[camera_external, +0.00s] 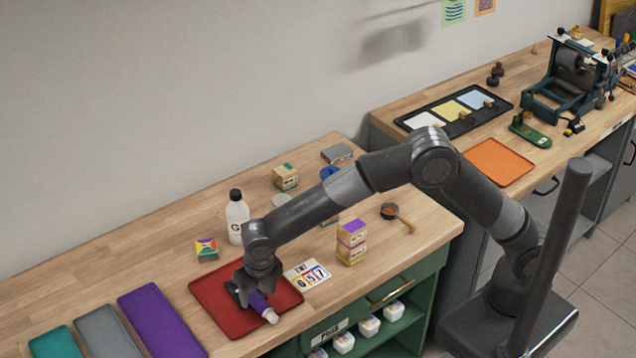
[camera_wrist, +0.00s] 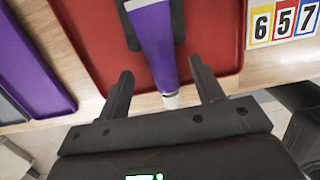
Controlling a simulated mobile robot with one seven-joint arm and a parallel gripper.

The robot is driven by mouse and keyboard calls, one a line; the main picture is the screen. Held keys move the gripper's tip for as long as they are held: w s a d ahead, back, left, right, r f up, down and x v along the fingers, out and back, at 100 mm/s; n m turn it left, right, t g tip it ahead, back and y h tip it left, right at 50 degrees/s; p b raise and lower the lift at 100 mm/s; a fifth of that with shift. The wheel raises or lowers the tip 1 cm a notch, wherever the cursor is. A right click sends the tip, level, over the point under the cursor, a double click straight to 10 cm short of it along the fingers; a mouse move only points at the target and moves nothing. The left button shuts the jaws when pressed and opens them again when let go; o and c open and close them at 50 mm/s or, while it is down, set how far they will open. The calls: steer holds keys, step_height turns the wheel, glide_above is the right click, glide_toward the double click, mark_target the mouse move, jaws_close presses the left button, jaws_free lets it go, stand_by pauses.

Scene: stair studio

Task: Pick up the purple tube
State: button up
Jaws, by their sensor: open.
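The purple tube (camera_external: 259,303) with a white cap lies on the red tray (camera_external: 213,309) on the wooden bench. Its capped end points toward the bench's front edge. In the wrist view the tube (camera_wrist: 159,45) lies lengthwise between my open fingers, with a dark patch beneath its far part. My gripper (camera_external: 252,291) is low over the tray, right at the tube; it also shows in the wrist view (camera_wrist: 160,85). The fingers stand apart on either side of the tube with gaps, and I see no contact. In the external view my gripper hides part of the tube.
Purple (camera_external: 160,318), grey (camera_external: 106,330) and teal (camera_external: 56,342) mats lie to the left. A number card (camera_external: 306,275) is right of the tray. A white bottle (camera_external: 237,217), a small colourful box (camera_external: 207,249) and stacked purple-topped boxes (camera_external: 351,242) stand nearby.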

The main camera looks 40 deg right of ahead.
mark_target(256, 306)
steer(key=shift+w+d+f, duration=0.1)
steer(key=shift+w+f, duration=0.05)
steer(key=shift+f, duration=1.35)
steer(key=shift+c, duration=0.3)
steer(key=c, duration=1.1)
steer(key=shift+r, duration=0.1)
